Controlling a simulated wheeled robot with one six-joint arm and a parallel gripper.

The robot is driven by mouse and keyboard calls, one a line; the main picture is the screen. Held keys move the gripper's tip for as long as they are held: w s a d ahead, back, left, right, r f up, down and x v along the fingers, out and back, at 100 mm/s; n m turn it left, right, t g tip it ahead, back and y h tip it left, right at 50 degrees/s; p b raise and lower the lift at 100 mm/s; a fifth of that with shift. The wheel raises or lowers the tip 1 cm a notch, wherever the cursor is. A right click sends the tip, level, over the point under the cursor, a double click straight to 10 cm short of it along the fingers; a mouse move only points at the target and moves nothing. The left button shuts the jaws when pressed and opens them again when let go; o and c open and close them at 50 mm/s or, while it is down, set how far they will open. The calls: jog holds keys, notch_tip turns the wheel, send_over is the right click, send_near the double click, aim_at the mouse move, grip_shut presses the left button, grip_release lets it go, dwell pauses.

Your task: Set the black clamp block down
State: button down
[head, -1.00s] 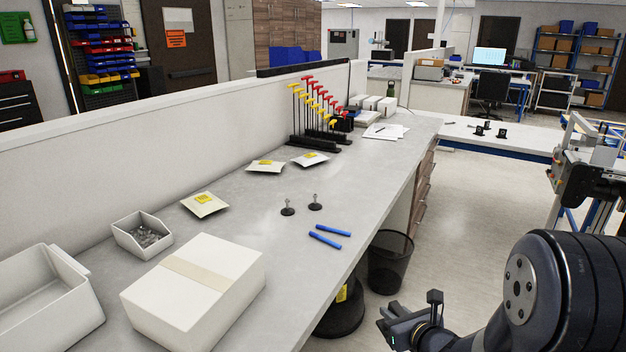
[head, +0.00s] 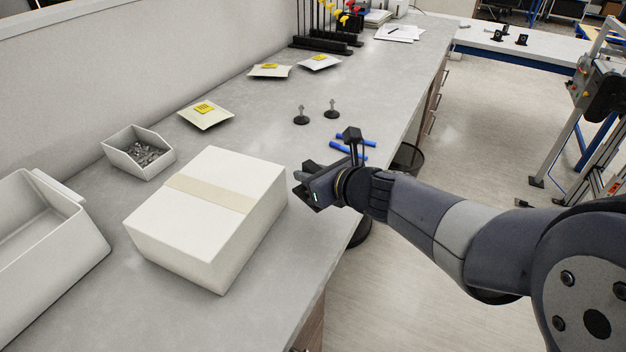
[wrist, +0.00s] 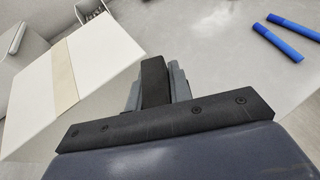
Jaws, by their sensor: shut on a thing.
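The black clamp block (wrist: 154,82) shows in the wrist view as a dark upright piece between the two grey fingers of my gripper (wrist: 156,92). My gripper is shut on it. In the head view my gripper (head: 303,187) is over the front part of the grey worktop (head: 270,115), just right of the white box. There the block is hard to tell apart from the dark fingers. I cannot tell whether the block touches the worktop.
A white box with a beige band (head: 165,240) stands close left of my gripper. Two blue markers (head: 350,148) and two small black-based posts (head: 301,116) (head: 332,110) lie beyond it. A bin of metal parts (head: 133,163) is further left. Worktop in front of the box is clear.

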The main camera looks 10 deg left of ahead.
notch_tip(320, 180, down, 7)
jog(key=shift+r+b, duration=0.1)
jog(key=shift+b, duration=0.95)
jog(key=shift+f, duration=0.25)
jog(key=c, duration=1.3)
grip_release()
jog(key=shift+r, duration=0.2)
jog(key=shift+s+d+r, duration=0.1)
jog(key=shift+d+r, duration=0.05)
jog(key=shift+d, duration=0.05)
jog(key=p+v, duration=0.2)
jog(key=v, duration=0.8)
jog(key=shift+v, duration=0.8)
